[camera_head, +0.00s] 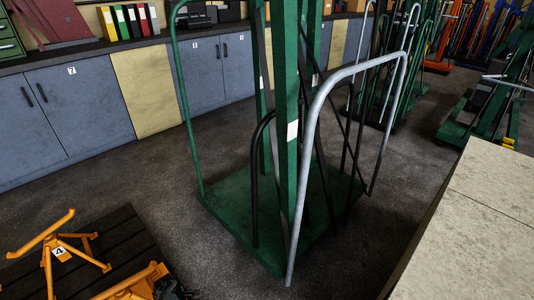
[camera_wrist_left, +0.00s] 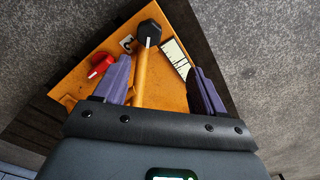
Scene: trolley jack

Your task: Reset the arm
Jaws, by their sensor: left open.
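The orange jack (camera_wrist_left: 110,75) lies below my left wrist on dark boards. Its orange arm (camera_wrist_left: 140,80) ends in a black knob (camera_wrist_left: 148,33). My left gripper (camera_wrist_left: 160,70) is open, its two purple fingers apart on either side of the arm. The arm's lower end is hidden behind the gripper body. I cannot tell how far the fingers are above the jack. In the head view, orange metal parts (camera_head: 135,284) show at the bottom edge, mostly cut off. My right gripper is in neither view.
An orange stand (camera_head: 60,250) marked 4 stands on the dark pallet (camera_head: 122,238). A green trolley (camera_head: 235,225) with tall rails stands in the middle. Blue cabinets (camera_head: 85,105) line the back wall. A pale block (camera_head: 480,230) fills the right. Grey floor lies between.

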